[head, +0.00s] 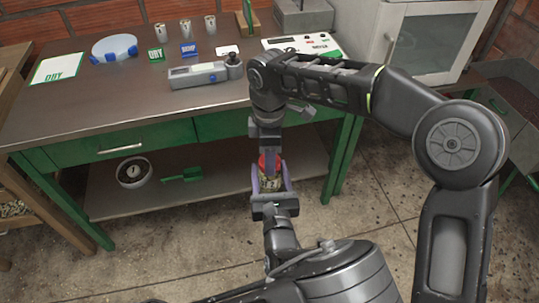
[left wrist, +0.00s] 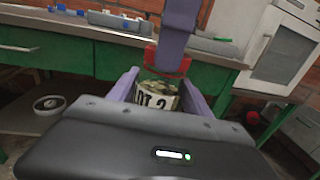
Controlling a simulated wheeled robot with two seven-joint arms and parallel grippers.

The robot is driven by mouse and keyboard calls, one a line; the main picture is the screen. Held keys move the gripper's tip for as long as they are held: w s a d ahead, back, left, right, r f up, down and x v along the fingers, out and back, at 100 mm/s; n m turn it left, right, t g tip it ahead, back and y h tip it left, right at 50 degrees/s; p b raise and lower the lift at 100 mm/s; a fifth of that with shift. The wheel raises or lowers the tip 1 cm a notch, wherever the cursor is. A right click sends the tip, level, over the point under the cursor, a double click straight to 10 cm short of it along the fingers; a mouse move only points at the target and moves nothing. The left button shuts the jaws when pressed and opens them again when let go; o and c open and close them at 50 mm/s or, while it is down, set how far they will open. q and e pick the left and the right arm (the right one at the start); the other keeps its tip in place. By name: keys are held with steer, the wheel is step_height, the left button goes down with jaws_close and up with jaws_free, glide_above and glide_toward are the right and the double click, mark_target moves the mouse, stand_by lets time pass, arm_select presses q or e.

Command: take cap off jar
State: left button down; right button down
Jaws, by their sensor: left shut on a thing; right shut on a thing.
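A small jar (head: 271,184) with a pale printed label and a red cap (head: 262,163) is held upright in front of the green table. My left gripper (head: 270,178) comes from below, its two purple fingers shut on the jar's sides. My right gripper (head: 269,158) reaches down from above and is shut on the red cap, partly hiding it. In the left wrist view the jar (left wrist: 158,95) sits between my left fingers. The red cap (left wrist: 152,58) is above it, with a right finger in front. The cap appears to be on the jar; any gap is too small to tell.
A white cabinet (head: 425,40) stands right. Floor is clear below the jar.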

steer(key=n, duration=0.5)
steer(key=shift+n, duration=0.3)
steer(key=n, duration=0.2)
steer(key=shift+n, duration=0.4)
steer(key=n, duration=0.4)
steer(key=shift+n, duration=0.4)
steer(key=n, duration=0.2)
steer(key=shift+n, duration=0.4)
steer(key=shift+r, duration=0.25)
steer(key=shift+r, duration=0.9)
steer(key=shift+r, duration=2)
